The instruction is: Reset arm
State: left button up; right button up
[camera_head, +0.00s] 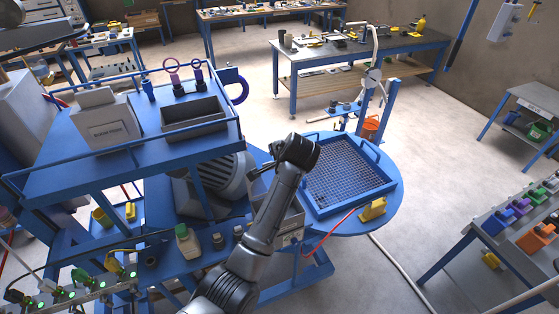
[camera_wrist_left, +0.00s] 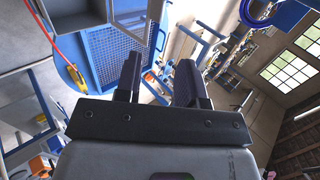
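My left gripper (camera_wrist_left: 158,72) shows in the left wrist view with its two dark fingers apart and nothing between them. My right gripper is in neither view.
A blue mesh tray (camera_head: 345,178) lies on the round table (camera_head: 392,205) close right of the arm, with a yellow block (camera_head: 372,210) beside it. The blue cart (camera_head: 130,155) carries a grey bin (camera_head: 193,122) and a box (camera_head: 105,122). The floor (camera_head: 450,160) at right is open.

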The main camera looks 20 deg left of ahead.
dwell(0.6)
pick_arm(q)
jog(key=s+d+r+n+t+h, duration=0.1)
jog(key=s+r+n+t+h, duration=0.25)
jog(key=r, duration=0.35)
jog(key=s+d+r+n+t+h, duration=0.1)
jog(key=s+r+n+t+h, duration=0.15)
jog(key=s+r+n, duration=0.35)
jog(key=s+a+f+g+p, duration=0.1)
jog(key=s+f+g+p, duration=0.1)
jog(key=s+f, duration=0.7)
jog(key=s+a+f+m+g+p, duration=0.1)
jog(key=s+f+g+p, duration=0.1)
jog(key=s+f, duration=0.8)
jog(key=s+a+f+m+g+p, duration=0.1)
jog(key=s+f+g, duration=0.3)
jog(key=s+f, duration=0.5)
jog(key=s+p, duration=0.1)
jog(key=s, duration=0.9)
jog(key=shift+s+f+g+p, duration=0.2)
jog(key=shift+s+g+p, duration=0.05)
jog(key=shift+g+p, duration=0.1)
